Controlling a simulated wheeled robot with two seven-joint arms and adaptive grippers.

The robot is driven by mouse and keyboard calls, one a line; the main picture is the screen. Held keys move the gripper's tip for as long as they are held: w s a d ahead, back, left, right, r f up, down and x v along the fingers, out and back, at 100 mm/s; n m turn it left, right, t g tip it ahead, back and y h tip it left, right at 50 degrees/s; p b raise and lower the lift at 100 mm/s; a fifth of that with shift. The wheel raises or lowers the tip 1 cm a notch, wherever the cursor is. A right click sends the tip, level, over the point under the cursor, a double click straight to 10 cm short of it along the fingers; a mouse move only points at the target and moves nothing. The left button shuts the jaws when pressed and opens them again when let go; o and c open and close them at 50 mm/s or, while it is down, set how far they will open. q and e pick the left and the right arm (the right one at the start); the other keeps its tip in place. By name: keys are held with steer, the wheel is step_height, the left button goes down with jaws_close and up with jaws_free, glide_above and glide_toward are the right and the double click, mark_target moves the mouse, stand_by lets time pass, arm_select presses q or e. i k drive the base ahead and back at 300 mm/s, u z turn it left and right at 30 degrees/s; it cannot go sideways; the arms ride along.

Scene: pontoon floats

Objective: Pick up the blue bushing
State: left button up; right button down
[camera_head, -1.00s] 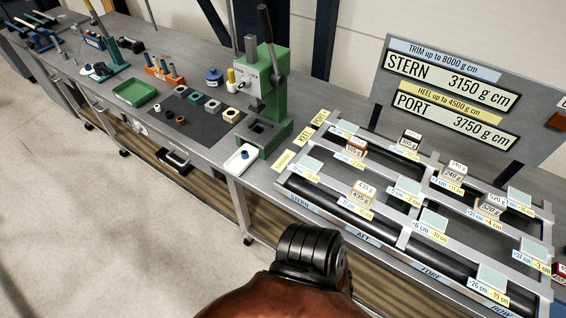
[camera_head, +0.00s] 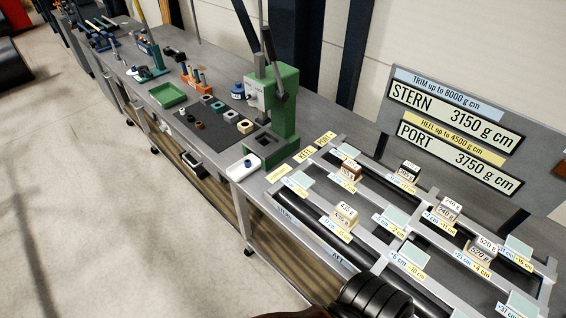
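A small dark blue piece (camera_head: 247,163) sits in the white tray (camera_head: 236,173) at the front edge of the bench, beside the green press. It looks like the blue bushing, but it is too small to make out its bore. Neither gripper shows. Only a black ribbed and brown part of my own arm is in view at the bottom edge, well right of the tray.
The green press (camera_head: 284,115) with its lever stands right behind the tray. The dark mat (camera_head: 205,133) holds several blocks and small rings. A green tray (camera_head: 167,95) lies farther left. The float frame (camera_head: 358,262) with weights fills the right.

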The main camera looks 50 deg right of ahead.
mark_target(246, 162)
steer(key=z, duration=2)
